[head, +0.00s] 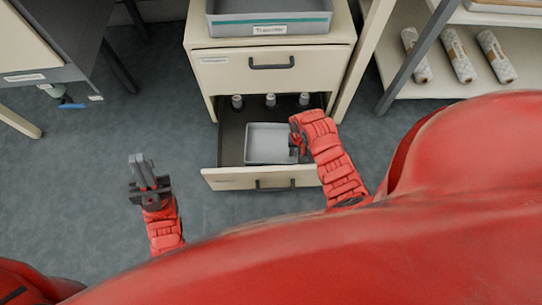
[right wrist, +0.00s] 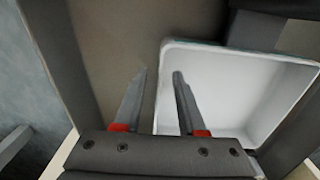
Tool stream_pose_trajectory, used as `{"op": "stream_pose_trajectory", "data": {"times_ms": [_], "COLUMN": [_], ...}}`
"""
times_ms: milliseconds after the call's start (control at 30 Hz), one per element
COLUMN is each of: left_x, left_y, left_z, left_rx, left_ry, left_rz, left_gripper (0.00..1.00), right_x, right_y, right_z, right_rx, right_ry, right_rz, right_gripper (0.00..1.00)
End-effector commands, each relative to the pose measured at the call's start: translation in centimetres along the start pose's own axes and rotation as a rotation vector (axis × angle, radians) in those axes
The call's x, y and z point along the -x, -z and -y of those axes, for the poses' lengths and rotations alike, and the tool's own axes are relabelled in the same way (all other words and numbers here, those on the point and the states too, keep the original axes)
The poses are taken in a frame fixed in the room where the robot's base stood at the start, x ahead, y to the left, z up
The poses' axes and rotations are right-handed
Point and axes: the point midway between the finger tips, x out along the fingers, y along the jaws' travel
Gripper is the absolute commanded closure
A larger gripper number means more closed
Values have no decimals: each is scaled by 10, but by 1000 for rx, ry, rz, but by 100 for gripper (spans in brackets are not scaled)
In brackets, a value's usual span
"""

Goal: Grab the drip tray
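The drip tray is most likely the shallow white tray (head: 268,143) in the open lower drawer; it also shows in the right wrist view (right wrist: 235,90). My right gripper (head: 297,140) is at its right edge in the head view. In the right wrist view the two fingers of the right gripper (right wrist: 158,88) are apart. One tray wall runs between them, with one finger over the inside and one outside. I cannot tell whether either finger touches it. My left gripper (head: 140,165) is over the floor, left of the drawer, with nothing visible in it; its finger gap is unclear.
The open drawer (head: 230,178) also holds several small grey cylinders (head: 271,100) at its back. A grey bin (head: 270,20) stands on the cabinet (head: 215,70). Wrapped rolls (head: 458,56) lie on a shelf at the right.

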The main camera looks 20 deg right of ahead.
Motion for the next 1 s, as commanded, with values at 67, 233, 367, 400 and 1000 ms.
{"op": "stream_pose_trajectory", "data": {"times_ms": [67, 233, 367, 400, 1000], "left_x": [6, 4, 4, 4, 4], "left_y": [-2, -2, -2, -2, -2], "left_z": [-4, -4, -4, -4, -4], "left_rx": [4, 6, 6, 6, 5], "left_ry": [-13, -16, -15, -15, -15], "left_rz": [1, 2, 2, 2, 2], "left_gripper": [100, 100, 100, 100, 100], "right_x": [-12, -11, -11, -11, -11], "right_y": [0, 0, 0, 0, 0], "right_z": [0, 0, 0, 0, 0], "right_rx": [0, -1, -1, -1, -1], "right_ry": [0, 0, 0, 0, 0], "right_rz": [0, 0, 0, 0, 1], "right_gripper": [60, 60, 74, 82, 100]}}
